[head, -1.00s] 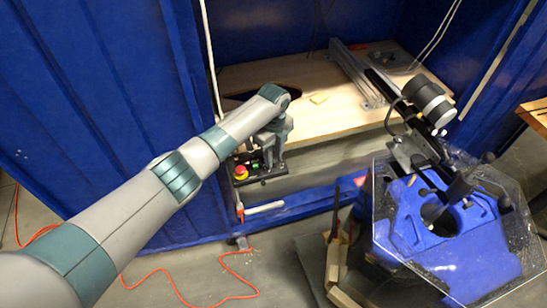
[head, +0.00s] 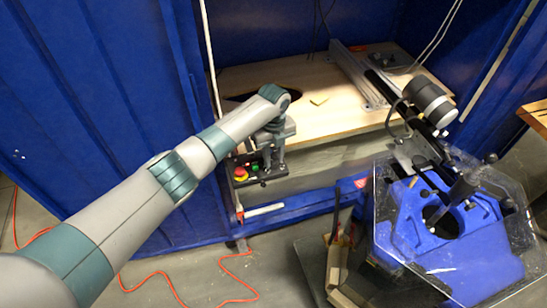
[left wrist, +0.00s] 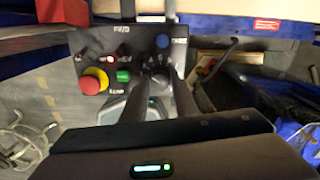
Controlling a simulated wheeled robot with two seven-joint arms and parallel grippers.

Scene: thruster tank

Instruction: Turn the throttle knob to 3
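A dark control box (head: 240,180) is mounted at the front left of the wooden bench. In the left wrist view its panel (left wrist: 92,50) has a red mushroom button (left wrist: 93,82) on a yellow base, a green button (left wrist: 123,76) and a blue button (left wrist: 162,41). A dark knob (left wrist: 159,81), apparently the throttle knob, is at the lower right of the panel. My left gripper (head: 270,160) is at the box; its two dark fingers (left wrist: 158,92) stand apart on either side of the knob. I cannot tell whether they touch it. The knob's scale is not readable. My right gripper is out of view.
The wooden bench (head: 310,118) with a metal rail (head: 357,75) stands behind the box. At the right are a black cylindrical motor (head: 430,102) and a blue stand (head: 405,225) under a clear plate. An orange cable (head: 160,275) lies on the floor.

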